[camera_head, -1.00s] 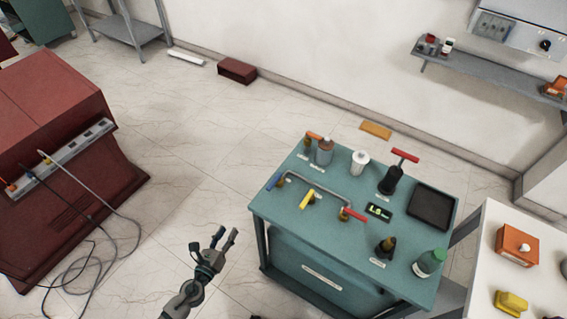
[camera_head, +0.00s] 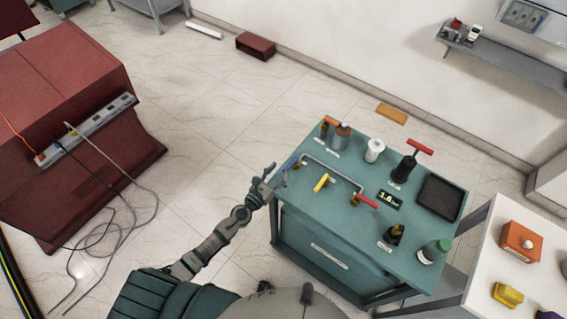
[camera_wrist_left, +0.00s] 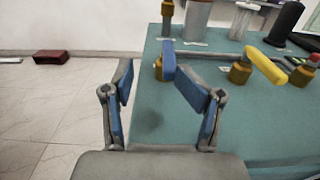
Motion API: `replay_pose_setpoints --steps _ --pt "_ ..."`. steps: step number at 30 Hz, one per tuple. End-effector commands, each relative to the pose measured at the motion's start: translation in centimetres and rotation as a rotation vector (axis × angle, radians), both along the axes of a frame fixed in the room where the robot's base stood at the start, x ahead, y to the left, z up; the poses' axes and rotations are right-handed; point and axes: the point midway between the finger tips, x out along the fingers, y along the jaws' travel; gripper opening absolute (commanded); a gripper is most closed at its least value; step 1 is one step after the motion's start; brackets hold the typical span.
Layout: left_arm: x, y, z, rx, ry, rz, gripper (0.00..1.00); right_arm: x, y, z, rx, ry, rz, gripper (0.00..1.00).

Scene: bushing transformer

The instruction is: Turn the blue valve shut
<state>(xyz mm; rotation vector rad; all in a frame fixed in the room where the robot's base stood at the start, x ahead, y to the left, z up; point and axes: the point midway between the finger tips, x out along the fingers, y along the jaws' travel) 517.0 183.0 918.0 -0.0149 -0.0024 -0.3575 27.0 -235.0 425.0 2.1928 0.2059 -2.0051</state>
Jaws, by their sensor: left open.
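The blue valve (camera_head: 291,161) sits at the left edge of the teal table (camera_head: 335,232), its blue lever on a brass body. In the left wrist view the blue lever (camera_wrist_left: 168,58) shows just ahead of my fingers, near the right fingertip. My left gripper (camera_head: 264,180) is at the table's left edge, close to the blue valve. In the wrist view the left gripper (camera_wrist_left: 150,82) has its fingers spread and nothing between them; whether the right finger touches the lever, I cannot tell. A yellow valve lever (camera_head: 321,183) and a red valve lever (camera_head: 367,202) stand to the right.
A grey pipe (camera_head: 330,168) runs behind the valves. A small display (camera_head: 389,200), a black tray (camera_head: 440,197), a green-capped bottle (camera_head: 433,251) and a white container (camera_head: 374,150) are on the table. A red cabinet (camera_head: 60,110) with cables stands left.

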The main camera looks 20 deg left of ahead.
Motion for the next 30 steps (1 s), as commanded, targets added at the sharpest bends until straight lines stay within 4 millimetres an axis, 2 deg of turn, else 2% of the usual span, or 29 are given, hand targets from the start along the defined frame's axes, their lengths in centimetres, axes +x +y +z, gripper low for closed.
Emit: replay_pose_setpoints --steps 1,6,17,18,21,24,30 --pt "1.2 0.0 0.4 0.001 -0.009 0.012 0.42 -0.1 -0.2 0.1 -0.002 0.002 0.003 0.4" --pt "3.0 -1.0 0.1 0.006 -0.009 0.013 0.42 -0.2 -0.1 0.1 -0.001 0.003 0.003 0.4" --pt "3.5 -0.3 0.5 -0.004 -0.009 0.015 0.42 0.1 -0.9 0.2 -0.011 0.0 0.004 0.4" --pt "3.5 -0.2 0.6 -0.005 -0.01 0.015 0.46 0.0 -1.0 0.2 -0.012 0.001 0.004 0.4" --pt "3.5 -0.2 0.6 -0.005 -0.01 0.014 0.21 0.0 -1.0 0.2 -0.012 0.001 0.004 0.4" --pt "3.5 -0.4 0.6 -0.002 -0.011 0.015 0.0 0.0 -0.6 0.2 -0.008 0.0 0.002 0.4" --pt "3.7 -0.6 0.5 0.005 -0.013 0.019 0.0 -0.1 0.9 0.1 0.011 0.002 0.0 0.4"
